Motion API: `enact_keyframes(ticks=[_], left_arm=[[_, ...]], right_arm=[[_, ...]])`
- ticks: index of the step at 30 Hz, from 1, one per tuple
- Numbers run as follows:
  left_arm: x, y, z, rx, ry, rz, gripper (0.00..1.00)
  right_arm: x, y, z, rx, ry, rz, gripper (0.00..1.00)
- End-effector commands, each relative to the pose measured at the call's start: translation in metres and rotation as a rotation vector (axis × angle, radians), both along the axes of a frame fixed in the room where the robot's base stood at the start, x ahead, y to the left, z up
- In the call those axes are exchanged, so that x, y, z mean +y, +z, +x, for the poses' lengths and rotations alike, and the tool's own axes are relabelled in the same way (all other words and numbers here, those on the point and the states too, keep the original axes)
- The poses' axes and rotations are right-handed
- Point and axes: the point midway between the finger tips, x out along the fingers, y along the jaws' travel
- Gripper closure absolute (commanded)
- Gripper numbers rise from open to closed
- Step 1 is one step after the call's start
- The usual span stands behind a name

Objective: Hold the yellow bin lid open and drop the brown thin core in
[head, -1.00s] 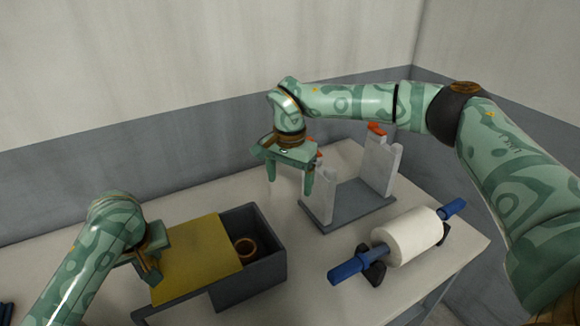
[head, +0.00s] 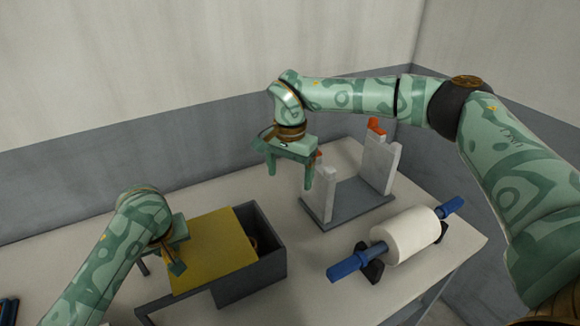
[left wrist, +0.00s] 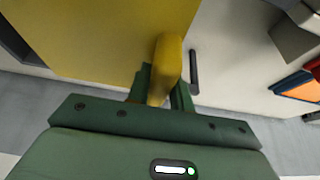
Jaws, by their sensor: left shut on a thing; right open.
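The grey bin (head: 250,284) stands on the table with its yellow lid (head: 212,252) lying over most of its top; a gap shows at the right end. The brown core (head: 252,241) is inside the bin, mostly hidden by the lid edge. My left gripper (head: 162,266) is shut on the lid's yellow handle, which shows between its fingers in the left wrist view (left wrist: 166,68). My right gripper (head: 289,178) is open and empty, hanging above the table behind the bin, beside the stand.
A grey stand (head: 345,205) with two white uprights and orange tops is right of the bin. A white roll (head: 405,236) on a blue rod rests on black supports in front of it. Blue and orange items (left wrist: 295,88) lie at the right in the left wrist view.

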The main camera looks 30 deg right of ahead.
Motion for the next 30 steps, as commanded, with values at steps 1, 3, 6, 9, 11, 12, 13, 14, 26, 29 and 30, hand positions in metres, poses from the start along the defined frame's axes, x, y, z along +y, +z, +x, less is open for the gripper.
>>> enact_keyframes(ticks=[1, 3, 6, 9, 11, 12, 13, 14, 26, 29, 30], left_arm=[[-0.001, 0.000, 0.000, 0.001, 0.001, 0.002, 1.00], [-0.004, 0.000, 0.000, 0.002, 0.002, 0.001, 1.00], [-0.007, 0.000, 0.000, 0.002, 0.000, 0.001, 1.00], [-0.011, 0.000, 0.000, 0.001, 0.001, 0.002, 1.00], [-0.012, 0.000, 0.000, 0.001, 0.001, 0.003, 1.00], [-0.014, 0.000, 0.000, 0.001, 0.001, 0.003, 1.00], [-0.015, 0.000, 0.000, 0.001, 0.001, 0.002, 1.00], [-0.016, 0.000, 0.000, 0.001, 0.001, 0.002, 1.00], [-0.030, -0.001, 0.000, 0.002, 0.002, 0.001, 1.00], [-0.034, -0.001, 0.000, 0.002, 0.001, 0.001, 1.00], [-0.035, -0.001, 0.000, 0.002, 0.001, 0.001, 1.00]], right_arm=[[0.000, 0.001, 0.000, 0.000, 0.000, 0.000, 0.22], [0.000, 0.002, 0.000, -0.001, 0.000, 0.000, 0.22], [0.000, 0.003, 0.000, -0.001, 0.000, 0.000, 0.22], [0.000, 0.005, 0.000, -0.002, 0.000, 0.000, 0.22], [0.000, 0.006, 0.000, -0.002, 0.000, 0.000, 0.22], [0.000, 0.006, 0.000, -0.002, 0.000, 0.000, 0.22], [0.000, 0.006, 0.000, -0.002, 0.000, 0.000, 0.22], [0.000, 0.006, 0.000, -0.002, 0.000, 0.000, 0.22], [0.000, 0.009, 0.000, -0.004, 0.000, 0.000, 0.22], [0.000, 0.010, -0.001, -0.004, 0.000, 0.000, 0.22], [0.000, 0.010, -0.001, -0.004, 0.000, 0.000, 0.22]])
